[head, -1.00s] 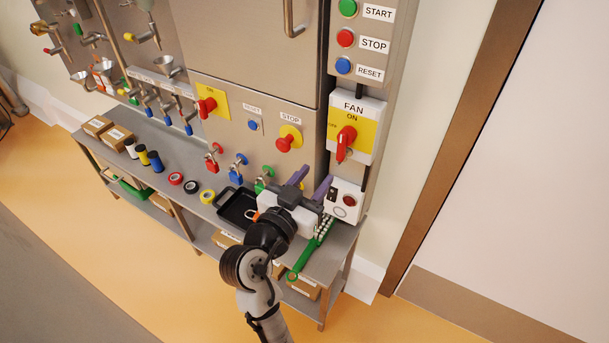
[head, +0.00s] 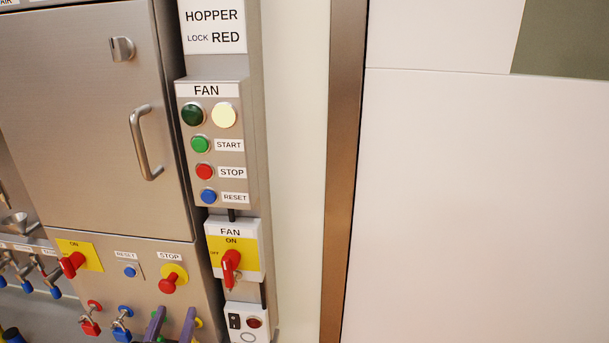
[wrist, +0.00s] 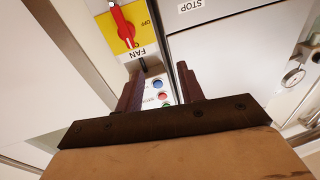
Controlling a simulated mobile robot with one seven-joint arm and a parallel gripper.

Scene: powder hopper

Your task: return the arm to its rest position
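My gripper (head: 172,324) shows at the bottom of the head view, only as two purple fingers pointing up. They stand apart with nothing between them, in front of the cabinet's lower face and left of the small white switch box (head: 247,322). In the wrist view my gripper (wrist: 158,88) is also open and empty. Beyond its fingers is the panel with blue, red and green buttons (wrist: 160,93). The rest of my arm is below the head view's edge.
The fan switch (head: 231,264), a red handle on a yellow plate, is right of my fingers. Red (head: 90,325) and blue (head: 121,329) padlocks hang to their left. The hopper door (head: 95,130) is shut. On the fan panel, the pale lamp (head: 223,115) looks bright.

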